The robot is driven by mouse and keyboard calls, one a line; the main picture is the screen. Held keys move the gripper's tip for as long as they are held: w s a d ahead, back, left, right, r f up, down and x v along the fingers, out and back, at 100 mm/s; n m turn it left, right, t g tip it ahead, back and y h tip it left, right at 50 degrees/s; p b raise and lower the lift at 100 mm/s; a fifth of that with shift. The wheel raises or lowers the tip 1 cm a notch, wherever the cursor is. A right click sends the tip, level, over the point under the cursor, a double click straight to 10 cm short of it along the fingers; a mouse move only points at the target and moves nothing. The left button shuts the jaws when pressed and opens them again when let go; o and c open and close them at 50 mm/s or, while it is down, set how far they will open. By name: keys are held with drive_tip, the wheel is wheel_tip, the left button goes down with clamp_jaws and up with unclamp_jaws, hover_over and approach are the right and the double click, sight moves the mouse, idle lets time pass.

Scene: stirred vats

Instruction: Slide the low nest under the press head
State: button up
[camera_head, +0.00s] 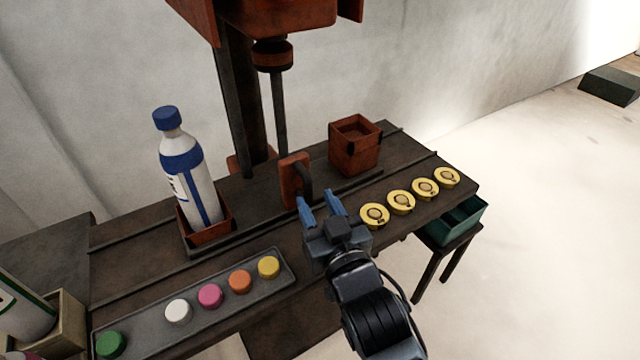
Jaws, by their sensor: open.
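The low nest (205,240) is a short red-orange holder at the left end of a dark sliding plate (250,224). A white bottle with a blue cap (182,165) stands in it, leaning in the picture. A taller, empty-looking red-orange nest (354,150) is at the right. Between them stands a red-orange block (290,181) with a dark handle (305,177). The press head (272,54) hangs above, right of the low nest. My gripper (315,197) is open, its blue fingers just in front of the handle; contact cannot be told.
Several yellow discs (401,202) lie along the bench's right front. A grey tray (140,327) holds several coloured caps at the front left. Another bottle (22,308) stands in a tan box at far left. A green bin (452,225) sits beyond the right end.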

sight(309, 191)
drive_tip(key=shift+x, duration=2.55)
drive_tip(key=shift+c, duration=0.4)
clamp_jaws()
drive_tip(key=shift+a, duration=0.1)
